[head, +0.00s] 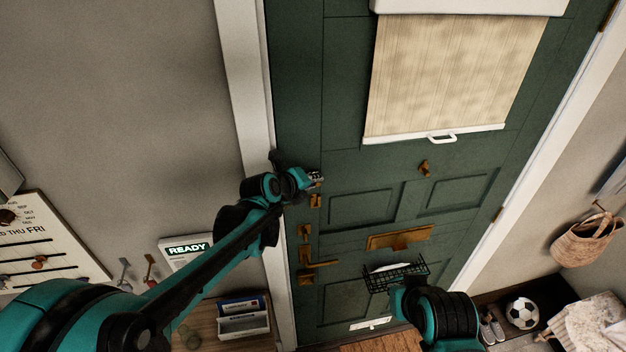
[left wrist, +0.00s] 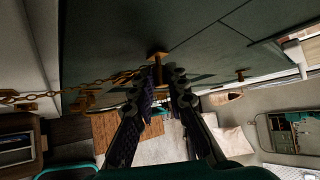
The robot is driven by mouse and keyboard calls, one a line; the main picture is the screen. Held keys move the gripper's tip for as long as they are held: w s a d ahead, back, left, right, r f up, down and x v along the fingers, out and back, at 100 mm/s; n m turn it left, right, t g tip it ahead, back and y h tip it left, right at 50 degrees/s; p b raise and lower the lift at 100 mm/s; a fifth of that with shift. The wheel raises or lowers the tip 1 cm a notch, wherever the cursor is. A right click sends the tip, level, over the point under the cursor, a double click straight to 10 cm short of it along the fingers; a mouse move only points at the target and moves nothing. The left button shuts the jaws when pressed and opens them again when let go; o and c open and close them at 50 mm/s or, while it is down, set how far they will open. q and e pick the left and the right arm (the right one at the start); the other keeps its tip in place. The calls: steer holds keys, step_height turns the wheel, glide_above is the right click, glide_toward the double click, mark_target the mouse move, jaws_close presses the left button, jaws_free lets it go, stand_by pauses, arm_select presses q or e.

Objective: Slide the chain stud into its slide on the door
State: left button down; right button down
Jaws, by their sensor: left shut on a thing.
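My left gripper (head: 315,177) is at the door's left side; in the left wrist view its fingers (left wrist: 165,80) are shut on the brass chain stud (left wrist: 158,62). The stud stands between the fingertips, its wide end close to the green door (head: 345,155); I cannot tell whether it touches. The brass chain (left wrist: 110,82) runs from the fingers left to the door frame. In the head view a brass fitting (head: 316,201) is just below the gripper; I cannot tell if it is the slide. My right gripper (head: 402,296) is low by the door, its fingers unclear.
Below are a brass lock (head: 305,232), door handle (head: 320,263), letter plate (head: 400,237) and black wire basket (head: 393,277). A brass knob (head: 425,168) is to the right. A beige blind (head: 450,75) hangs above. The white frame (head: 250,90) edges the door.

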arm_select(q)
step_height(320, 180, down, 6)
steer(key=b, duration=0.5)
steer(key=shift+r, duration=0.1)
steer(key=shift+b, duration=0.35)
stand_by(1.6)
steer(key=shift+f+b, duration=2.2)
steer(key=shift+f, duration=0.35)
steer(key=c, duration=1.4)
jaws_free()
steer(key=shift+c, duration=0.2)
steer(key=v, duration=1.2)
